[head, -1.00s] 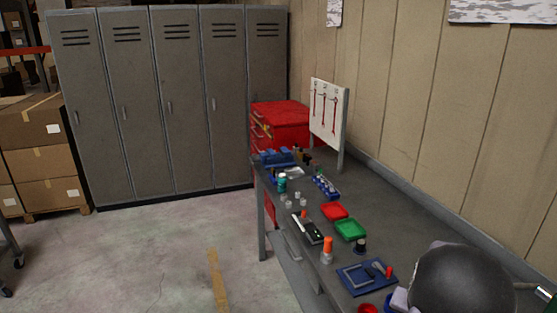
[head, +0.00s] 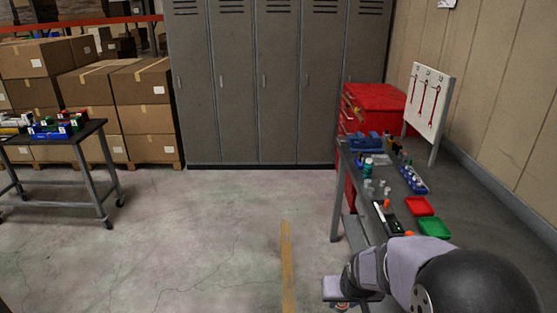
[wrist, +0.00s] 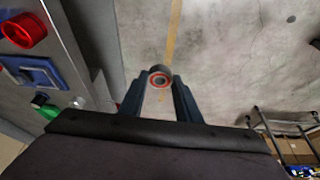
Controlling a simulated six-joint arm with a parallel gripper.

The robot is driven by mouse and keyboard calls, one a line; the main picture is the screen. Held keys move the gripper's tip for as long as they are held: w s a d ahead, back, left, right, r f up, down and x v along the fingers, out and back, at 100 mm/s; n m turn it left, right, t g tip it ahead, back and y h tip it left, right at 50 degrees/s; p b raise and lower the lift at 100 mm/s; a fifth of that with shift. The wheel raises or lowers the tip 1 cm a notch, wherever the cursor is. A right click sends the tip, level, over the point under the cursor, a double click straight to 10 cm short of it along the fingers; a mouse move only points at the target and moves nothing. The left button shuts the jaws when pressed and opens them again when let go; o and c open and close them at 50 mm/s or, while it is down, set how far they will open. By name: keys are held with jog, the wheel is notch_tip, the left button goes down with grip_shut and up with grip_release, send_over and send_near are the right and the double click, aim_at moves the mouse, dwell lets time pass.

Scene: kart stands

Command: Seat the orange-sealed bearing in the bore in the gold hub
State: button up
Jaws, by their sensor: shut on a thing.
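The orange-sealed bearing (wrist: 160,77) is a small dark ring with an orange-red seal around a pale bore. It sits between the fingertips of my gripper (wrist: 160,88) in the wrist view, with its face towards the camera. My gripper is shut on it, over open floor beside the bench. In the head view my gripper (head: 342,301) is low in the picture, left of the bench, with a bit of red at its tip. I cannot make out the gold hub in either view.
A workbench (head: 392,213) on the right holds a red tray (head: 419,206), a green tray (head: 434,228) and small parts. A wheeled cart (head: 84,136) with coloured bins stands at the left. Lockers (head: 265,90) and stacked boxes (head: 140,95) line the back. The floor between is clear.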

jog(key=shift+a+n, duration=0.3)
jog(key=shift+a, duration=0.7)
